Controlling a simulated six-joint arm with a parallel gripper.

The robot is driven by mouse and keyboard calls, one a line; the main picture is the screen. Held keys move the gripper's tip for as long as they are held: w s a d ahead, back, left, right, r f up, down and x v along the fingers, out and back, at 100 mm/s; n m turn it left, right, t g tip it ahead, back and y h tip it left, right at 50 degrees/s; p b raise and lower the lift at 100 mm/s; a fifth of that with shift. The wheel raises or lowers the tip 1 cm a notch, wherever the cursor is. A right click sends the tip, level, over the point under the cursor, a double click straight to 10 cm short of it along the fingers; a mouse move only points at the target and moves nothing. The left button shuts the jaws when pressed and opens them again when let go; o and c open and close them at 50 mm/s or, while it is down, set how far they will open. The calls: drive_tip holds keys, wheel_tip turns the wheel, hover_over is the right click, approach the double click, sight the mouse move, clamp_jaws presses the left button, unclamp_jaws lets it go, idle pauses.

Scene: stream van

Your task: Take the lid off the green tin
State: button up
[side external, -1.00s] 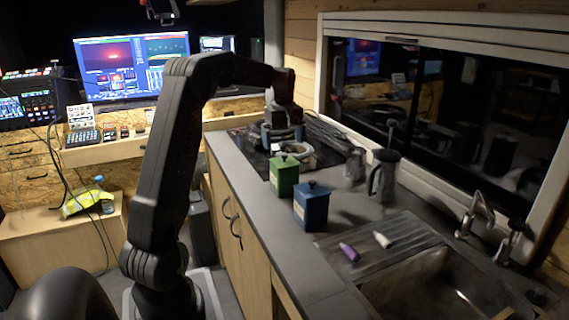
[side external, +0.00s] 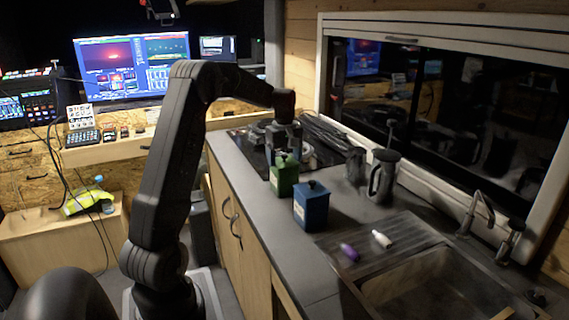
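The green tin (side external: 283,181) stands upright on the grey counter, with its green lid (side external: 286,160) on top. My gripper (side external: 284,150) points down at the lid, right over or just behind its knob. The fingertips are small and dark here, so I cannot tell whether they touch the knob or how far apart they are. A blue tin (side external: 311,207) with its lid on stands just in front and to the right of the green one.
A dark kettle or pot (side external: 383,176) and a grey jug (side external: 355,166) stand to the right. A purple item (side external: 349,252) and a white item (side external: 382,239) lie on the drainer by the sink (side external: 430,280). The counter's front left is clear.

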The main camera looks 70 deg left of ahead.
drive_tip(key=c, duration=0.4)
drive_tip(key=shift+r, duration=0.1)
